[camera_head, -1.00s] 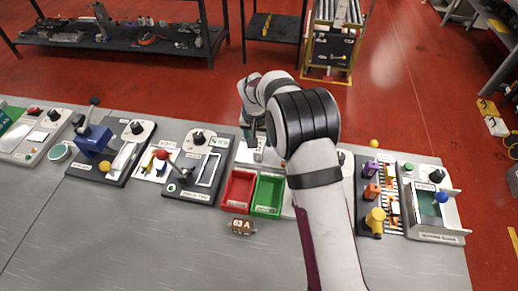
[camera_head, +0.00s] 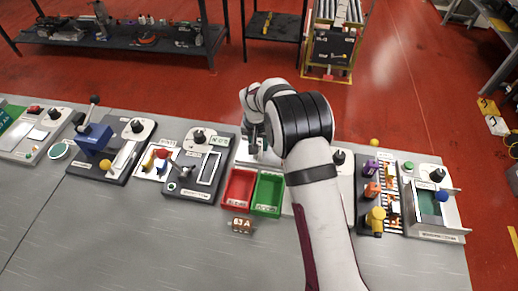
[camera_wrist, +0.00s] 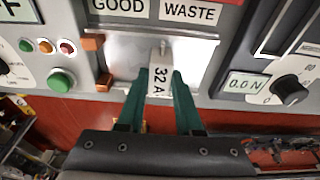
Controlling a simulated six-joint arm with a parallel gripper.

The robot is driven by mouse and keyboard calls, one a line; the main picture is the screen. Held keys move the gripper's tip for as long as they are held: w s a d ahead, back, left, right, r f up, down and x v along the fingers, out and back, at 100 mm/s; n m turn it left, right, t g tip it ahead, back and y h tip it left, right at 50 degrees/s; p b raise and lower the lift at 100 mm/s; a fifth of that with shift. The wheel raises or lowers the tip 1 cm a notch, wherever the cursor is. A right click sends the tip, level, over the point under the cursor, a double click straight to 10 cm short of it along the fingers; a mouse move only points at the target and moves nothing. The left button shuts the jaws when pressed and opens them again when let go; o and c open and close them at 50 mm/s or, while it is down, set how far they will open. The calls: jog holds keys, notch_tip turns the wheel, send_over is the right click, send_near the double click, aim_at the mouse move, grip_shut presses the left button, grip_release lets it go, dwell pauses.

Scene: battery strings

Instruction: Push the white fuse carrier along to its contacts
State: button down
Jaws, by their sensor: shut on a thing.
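The white fuse carrier (camera_wrist: 160,84), marked "32 A", stands between the green fingers of my gripper (camera_wrist: 158,92) in the wrist view. The fingers are shut on its sides. It is over a bright metal plate (camera_wrist: 195,52). Two copper-coloured contact blocks (camera_wrist: 94,42) sit at the plate's left edge, and a clear gap separates them from the carrier. In the head view my gripper (camera_head: 257,148) is down at the pale station behind the bins, and the carrier is hard to make out there.
A red bin (camera_head: 226,203) and a green bin (camera_head: 254,208) stand in front of the station. A brown "63 A" block (camera_head: 241,225) lies on the bench before them. A force readout (camera_wrist: 246,86) and black knob (camera_wrist: 290,91) are to the right in the wrist view.

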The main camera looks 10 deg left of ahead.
jog(key=shift+d, duration=0.15)
jog(key=shift+d, duration=3.5)
jog(key=c, duration=0.5)
grip_release()
jog(key=s+r, duration=0.3)
jog(key=r, duration=1.3)
jog(key=s+d+r+m+g, duration=0.1)
jog(key=s+d+r+m, duration=0.2)
jog(key=s, duration=0.6)
jog(key=s+d+r, duration=0.3)
jog(key=s+d, duration=0.2)
jog(key=s, duration=0.4)
jog(key=s+f+m+y, duration=0.1)
jog(key=s, duration=0.6)
jog(key=s+d+f+m+g, duration=0.1)
jog(key=s+f, duration=0.1)
jog(key=s, duration=0.6)
jog(key=shift+d+m+y, duration=0.3)
jog(key=shift+y, duration=0.1)
